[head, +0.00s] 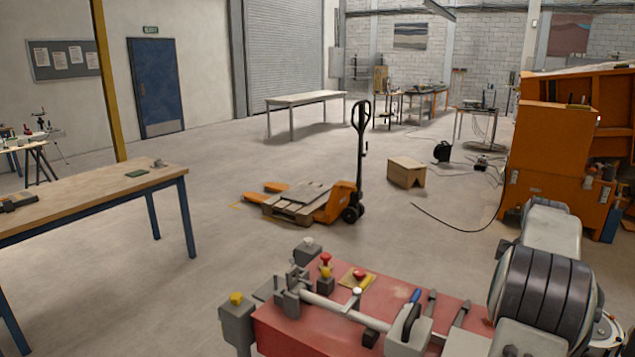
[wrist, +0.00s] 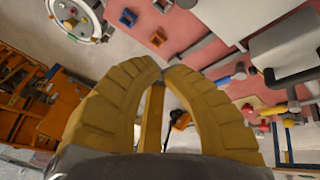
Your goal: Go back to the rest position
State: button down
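My gripper (wrist: 165,68) shows in the wrist view as two ribbed yellow fingers. They bow apart lower down, and their tips meet at the top with nothing seen between them. The narrow gap frames a yellow post in the background. In the head view I cannot make out the gripper. A red bench top (head: 283,336) stands at the bottom of the head view. It carries a grey bar, a red knob (head: 326,258), a red button on a yellow plate (head: 359,274) and a blue-handled lever (head: 415,297). The red top also shows behind the fingers (wrist: 185,30).
A wooden table (head: 90,190) stands at the left. An orange pallet jack (head: 340,200) with a pallet and a wooden box (head: 407,172) stand beyond the bench. An orange cabinet (head: 550,150) is at the right, with a cable on the floor.

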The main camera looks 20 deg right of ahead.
jog(key=s+a+f+m+y, duration=0.1)
jog(key=a+f+m, duration=0.1)
jog(key=s+a+f+m+g, duration=0.1)
jog(key=a+f+m, duration=0.1)
jog(key=a+f, duration=0.1)
jog(key=s+a+f+m+y, duration=0.1)
jog(key=s+a+f+m, duration=0.1)
jog(key=f, duration=0.1)
jog(key=shift+a+f+m+y, duration=0.2)
jog(key=shift+a+m+y, duration=0.1)
jog(key=shift+m, duration=0.1)
jog(key=s+a+r+n+t, duration=0.1)
jog(key=a+r+n, duration=0.1)
jog(key=a, duration=1.1)
jog(key=s+a+r+n+y, duration=0.1)
jog(key=s+a+r+n, duration=0.1)
jog(key=a, duration=1.2)
jog(key=s+a+r+n+t, duration=0.1)
jog(key=s+a+r+n, duration=0.1)
jog(key=a, duration=1.2)
jog(key=shift+r+n+t+y, duration=0.3)
jog(key=shift+r+n+y, duration=0.1)
jog(key=shift+n, duration=0.4)
jog(key=shift+a, duration=0.1)
